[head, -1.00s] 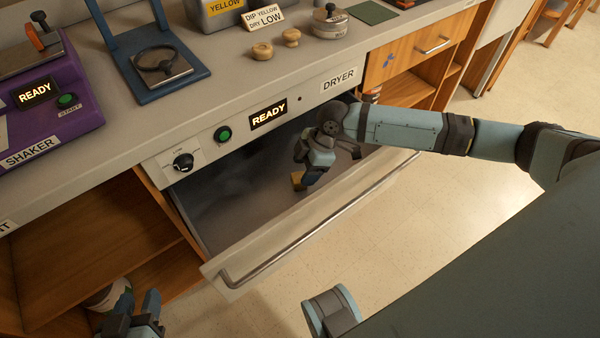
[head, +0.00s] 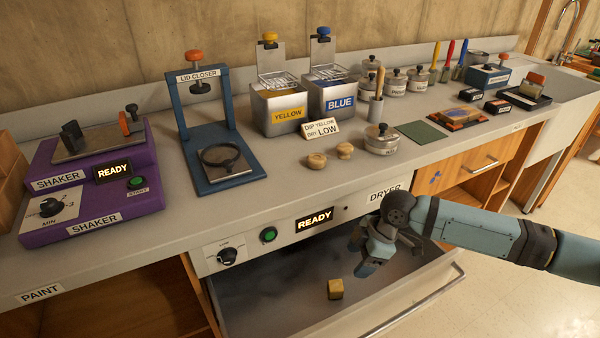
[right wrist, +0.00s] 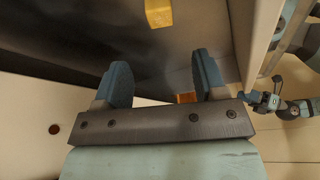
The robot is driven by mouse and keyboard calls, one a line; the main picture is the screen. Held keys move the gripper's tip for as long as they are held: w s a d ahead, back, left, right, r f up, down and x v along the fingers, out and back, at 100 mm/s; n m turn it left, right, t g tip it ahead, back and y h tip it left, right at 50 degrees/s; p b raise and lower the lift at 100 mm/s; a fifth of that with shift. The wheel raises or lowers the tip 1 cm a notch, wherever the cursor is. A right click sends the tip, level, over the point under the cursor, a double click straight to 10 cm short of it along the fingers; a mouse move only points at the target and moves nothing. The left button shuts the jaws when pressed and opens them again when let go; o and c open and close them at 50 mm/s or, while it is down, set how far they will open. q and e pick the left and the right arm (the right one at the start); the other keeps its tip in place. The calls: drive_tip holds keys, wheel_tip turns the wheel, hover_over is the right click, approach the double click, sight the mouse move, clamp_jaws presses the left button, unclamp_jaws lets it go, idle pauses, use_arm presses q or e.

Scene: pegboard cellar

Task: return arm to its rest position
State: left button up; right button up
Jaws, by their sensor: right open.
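My right gripper (head: 372,264) is over the open dryer drawer (head: 270,303), with its arm coming in from the right. In the right wrist view its two fingers (right wrist: 163,80) stand apart with nothing between them. A small yellow block (head: 335,289) lies on the drawer floor, apart from the gripper. It also shows beyond the fingers in the right wrist view (right wrist: 158,12). My left gripper is outside the head view.
The drawer's front handle (head: 415,302) sticks out over the floor. On the counter above stand the purple shaker (head: 90,185), the blue lid closer (head: 230,170), yellow and blue tins (head: 283,112) and several lidded pots. The dryer display reads READY.

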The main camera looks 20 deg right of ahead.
drive_tip(key=s+a+r+m+t+y+p, duration=0.1)
drive_tip(key=s+a+r+m+t+p, duration=0.25)
drive_tip(key=a+p, duration=0.45)
drive_tip(key=s+a+r+m+t+y+p, duration=0.25)
drive_tip(key=a+r+p, duration=0.25)
drive_tip(key=p, duration=0.5)
use_arm(q)
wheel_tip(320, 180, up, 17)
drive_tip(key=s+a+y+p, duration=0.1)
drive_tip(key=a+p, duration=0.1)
drive_tip(key=p, duration=0.8)
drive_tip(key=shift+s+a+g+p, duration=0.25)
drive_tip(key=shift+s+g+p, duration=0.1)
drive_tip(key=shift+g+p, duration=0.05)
use_arm(e)
drive_tip(key=s+d+r+m+t+h, duration=0.1)
drive_tip(key=s+r+m+t+h, duration=0.1)
drive_tip(key=s, duration=0.3)
drive_tip(key=s+d+r+m+t+h, duration=0.1)
drive_tip(key=s+d+r+m+h, duration=0.1)
drive_tip(key=s, duration=0.4)
drive_tip(key=shift+s+d+r+m+t+h, duration=0.25)
drive_tip(key=shift+r+m+t+h, duration=0.25)
drive_tip(key=shift+m, duration=0.5)
